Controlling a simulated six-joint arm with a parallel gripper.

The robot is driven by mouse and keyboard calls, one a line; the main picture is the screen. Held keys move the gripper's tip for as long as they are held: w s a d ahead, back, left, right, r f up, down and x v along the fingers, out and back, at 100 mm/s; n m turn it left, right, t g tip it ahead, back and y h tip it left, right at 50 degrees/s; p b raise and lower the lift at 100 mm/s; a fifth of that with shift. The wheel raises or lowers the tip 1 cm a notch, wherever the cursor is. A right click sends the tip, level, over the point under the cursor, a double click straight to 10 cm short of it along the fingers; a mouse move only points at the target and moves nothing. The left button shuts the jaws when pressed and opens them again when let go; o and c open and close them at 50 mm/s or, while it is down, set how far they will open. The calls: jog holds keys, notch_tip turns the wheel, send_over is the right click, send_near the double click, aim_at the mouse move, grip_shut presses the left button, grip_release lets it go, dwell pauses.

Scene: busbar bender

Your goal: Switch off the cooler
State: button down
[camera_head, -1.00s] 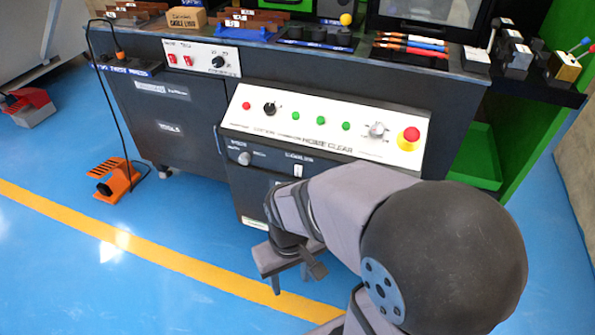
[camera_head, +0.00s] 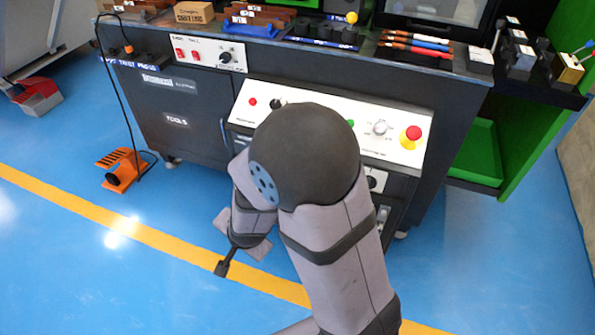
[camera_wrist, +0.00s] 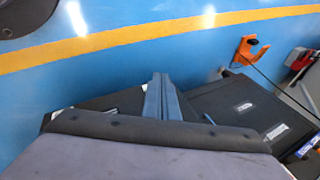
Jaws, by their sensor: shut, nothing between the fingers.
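No switch marked for the cooler can be picked out, as the small labels are too blurred to read. The cabinet's lower front panel is mostly hidden behind my arm in the head view. A black knob on a white plate (camera_head: 372,181) shows at its right edge. The sloped white control panel (camera_head: 400,118) above is partly covered by my arm. My gripper (camera_wrist: 161,82) is shut and empty in the wrist view, its fingers pointing over the dark cabinet towards the floor.
A red emergency button (camera_head: 412,133) sits at the control panel's right end. A smaller panel with red switches (camera_head: 195,54) is at the upper left. An orange foot pedal (camera_head: 122,170) with a cable stands on the floor.

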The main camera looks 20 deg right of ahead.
jog(key=d+r+m+t+h+p, duration=0.4)
jog(key=d+r+m+h, duration=0.3)
jog(key=m, duration=0.8)
jog(key=d+t+h, duration=0.1)
jog(key=d+h, duration=0.2)
jog(key=h, duration=0.2)
jog(key=shift+s+d+r+t+p, duration=0.25)
jog(key=shift+s+r+t+p, duration=0.05)
jog(key=shift+t, duration=0.1)
jog(key=shift+w+d, duration=0.1)
jog(key=shift+d, duration=0.05)
jog(key=b+x, duration=0.1)
jog(key=x, duration=1.2)
jog(key=shift+w+d+f, duration=0.2)
jog(key=shift+w, duration=0.05)
